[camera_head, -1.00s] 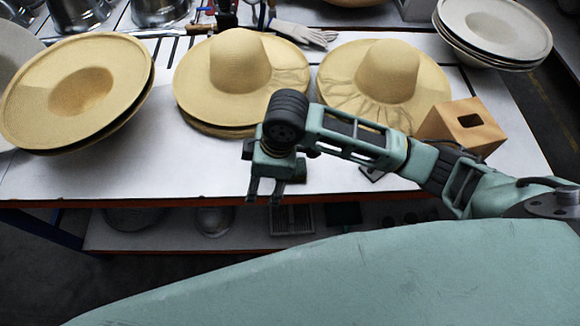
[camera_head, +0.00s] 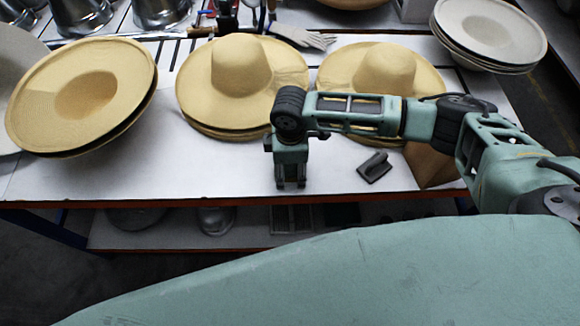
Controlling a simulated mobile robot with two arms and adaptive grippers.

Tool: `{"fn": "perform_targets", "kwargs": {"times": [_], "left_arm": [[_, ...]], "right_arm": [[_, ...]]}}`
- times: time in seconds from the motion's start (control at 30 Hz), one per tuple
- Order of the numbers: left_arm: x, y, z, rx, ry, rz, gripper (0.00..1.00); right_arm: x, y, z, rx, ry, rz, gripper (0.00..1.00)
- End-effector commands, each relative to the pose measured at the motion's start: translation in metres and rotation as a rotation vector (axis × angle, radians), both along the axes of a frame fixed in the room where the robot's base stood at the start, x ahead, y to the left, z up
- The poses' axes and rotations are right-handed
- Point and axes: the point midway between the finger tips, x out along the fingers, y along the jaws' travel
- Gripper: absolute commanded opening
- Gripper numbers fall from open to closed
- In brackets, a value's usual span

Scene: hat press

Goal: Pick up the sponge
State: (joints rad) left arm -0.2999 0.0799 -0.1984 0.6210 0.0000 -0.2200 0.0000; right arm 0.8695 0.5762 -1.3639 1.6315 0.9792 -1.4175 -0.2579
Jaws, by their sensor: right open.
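A small dark grey block with a raised grip (camera_head: 375,167) lies on the white table, in front of the right-hand straw hat; it looks like the sponge. My right gripper (camera_head: 291,186) points down near the table's front edge, to the left of the sponge and apart from it. It is open, with nothing seen between its fingers. My left gripper is not in view.
Straw hats (camera_head: 240,85) and (camera_head: 380,70) stand behind my right arm, and tilted hats (camera_head: 85,95) lie at left. A brown box (camera_head: 432,165) is right of the sponge, partly hidden by my arm. White table is clear at front left.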

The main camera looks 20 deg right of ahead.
Motion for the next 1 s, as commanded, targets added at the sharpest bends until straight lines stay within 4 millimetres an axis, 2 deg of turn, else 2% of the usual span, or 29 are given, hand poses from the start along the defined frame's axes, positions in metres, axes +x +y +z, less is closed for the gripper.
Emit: {"fn": "perform_targets", "kwargs": {"times": [0.27, 0.63, 1.0], "left_arm": [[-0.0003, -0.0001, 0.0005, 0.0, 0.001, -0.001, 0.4], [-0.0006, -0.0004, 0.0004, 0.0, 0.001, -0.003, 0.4], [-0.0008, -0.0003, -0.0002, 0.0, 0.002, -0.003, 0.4]], "right_arm": [[0.0, 0.0001, -0.0048, 0.001, -0.001, 0.001, 0.65], [0.0001, 0.0001, -0.0043, 0.001, -0.001, 0.0, 0.34], [0.0003, 0.0, -0.0033, 0.001, -0.001, 0.0, 0.34]]}}
